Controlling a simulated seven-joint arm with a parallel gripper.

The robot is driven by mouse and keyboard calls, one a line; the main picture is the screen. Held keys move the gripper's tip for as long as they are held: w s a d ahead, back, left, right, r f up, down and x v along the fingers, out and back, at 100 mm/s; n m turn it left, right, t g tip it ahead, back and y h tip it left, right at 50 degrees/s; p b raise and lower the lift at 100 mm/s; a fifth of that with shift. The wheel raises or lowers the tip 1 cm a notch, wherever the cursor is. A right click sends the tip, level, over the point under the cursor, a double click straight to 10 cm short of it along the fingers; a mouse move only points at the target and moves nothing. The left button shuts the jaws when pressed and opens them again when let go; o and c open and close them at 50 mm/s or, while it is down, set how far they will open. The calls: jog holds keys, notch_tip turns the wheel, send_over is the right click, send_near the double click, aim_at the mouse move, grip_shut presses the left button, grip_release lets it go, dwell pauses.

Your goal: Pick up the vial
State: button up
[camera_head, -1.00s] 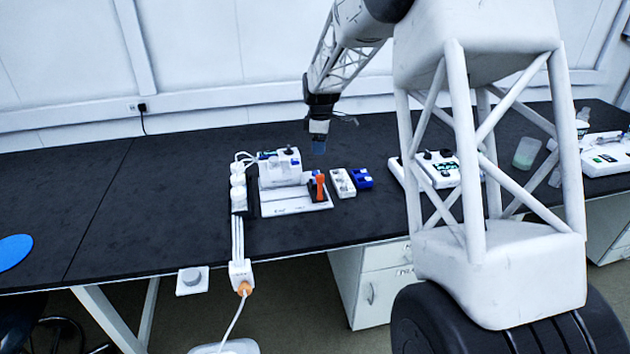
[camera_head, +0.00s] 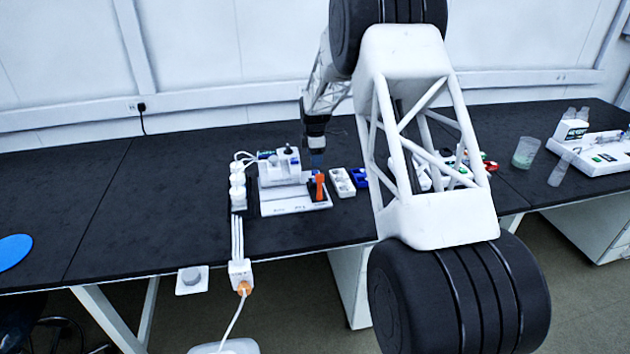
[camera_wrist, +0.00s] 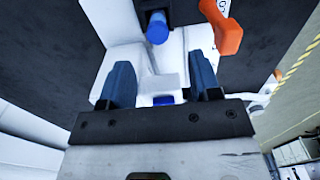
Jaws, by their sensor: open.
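A small cylinder with a blue end (camera_wrist: 157,30), which looks like the vial, sits in a dark holder on the white instrument at the top of the wrist view. A second small blue piece (camera_wrist: 163,100) shows lower, between the finger bases. My gripper (camera_wrist: 161,74) is open, its two blue fingers apart with nothing held between them. The blue-ended cylinder lies beyond the fingertips, apart from them. In the head view my gripper (camera_head: 317,159) hangs just right of the white instrument (camera_head: 285,172), above the bench; I cannot make out the vial clearly there.
An orange-handled tool (camera_wrist: 226,28) stands close by the right finger; it also shows in the head view (camera_head: 320,186). A white block (camera_head: 342,182) and a blue block (camera_head: 360,177) stand right of it. A power strip (camera_head: 238,188) is at left.

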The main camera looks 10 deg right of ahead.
aim_at(315, 172)
jog(key=shift+f, duration=0.1)
jog(key=shift+f, duration=1.2)
jog(key=shift+f, duration=0.15)
jog(key=shift+w+d+f, duration=0.1)
jog(key=shift+w+f, duration=0.05)
jog(key=shift+f, duration=2.3)
grip_shut()
jog(key=shift+r, duration=5)
